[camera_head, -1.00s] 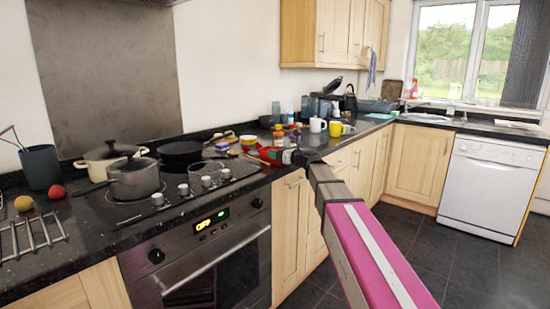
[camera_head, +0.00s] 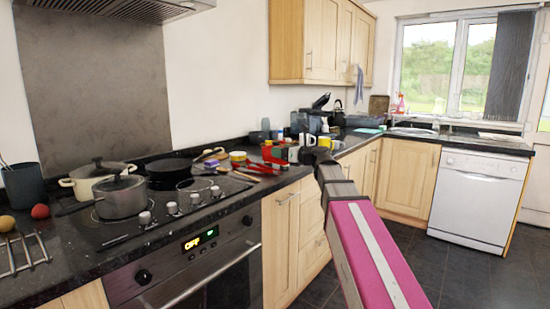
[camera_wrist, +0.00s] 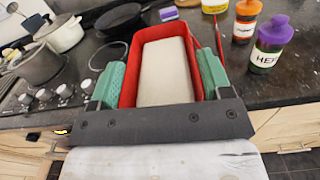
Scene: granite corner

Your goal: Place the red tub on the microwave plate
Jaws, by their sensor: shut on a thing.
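The red tub (camera_wrist: 124,84) is an open, box-shaped tub with a pale inside. In the wrist view it sits between the green finger pads of my gripper (camera_wrist: 160,78), which is shut on it. In the head view the tub (camera_head: 278,153) shows as a red patch at the arm's end, near the counter edge, and the gripper there is partly hidden by my arm. I cannot tell its exact height above the counter. A thin curved outline left of the tub in the wrist view may be a clear plate rim; I cannot make out the microwave plate for certain.
A grey saucepan (camera_head: 121,200), a cream pot (camera_head: 85,183) and a black frying pan (camera_head: 170,168) stand on the hob. A purple-capped jar (camera_wrist: 270,45) and an orange-capped jar (camera_wrist: 245,20) stand right of the tub. A kettle (camera_head: 337,117) is farther back.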

